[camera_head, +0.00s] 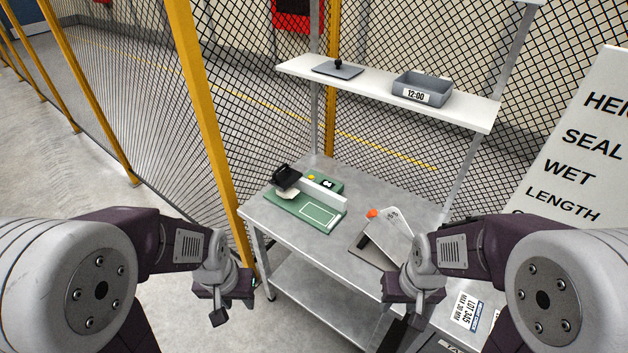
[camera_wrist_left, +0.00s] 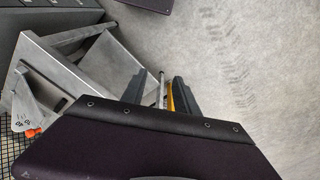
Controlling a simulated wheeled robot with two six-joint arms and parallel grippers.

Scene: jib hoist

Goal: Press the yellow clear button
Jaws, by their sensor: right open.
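The yellow button (camera_head: 311,177) is a small yellow spot on top of a green device (camera_head: 322,212) at the back left of the grey table. A black-and-white spot (camera_head: 327,184) sits beside it. My left gripper (camera_head: 222,306) hangs in front of the table's left side, well short of the device and apart from it. In the left wrist view its two dark fingers (camera_wrist_left: 162,95) stand apart with nothing between them. My right gripper (camera_head: 398,318) is open, in front of the table's right part, partly hidden by its own wrist.
The table (camera_head: 285,235) has a lower shelf. A dark plate with a white sheet (camera_head: 392,237) and an orange tip (camera_head: 372,213) lies right of the device. A raised shelf (camera_head: 380,84) holds a grey bin (camera_head: 422,86). A yellow post (camera_head: 205,100) and mesh stand at left.

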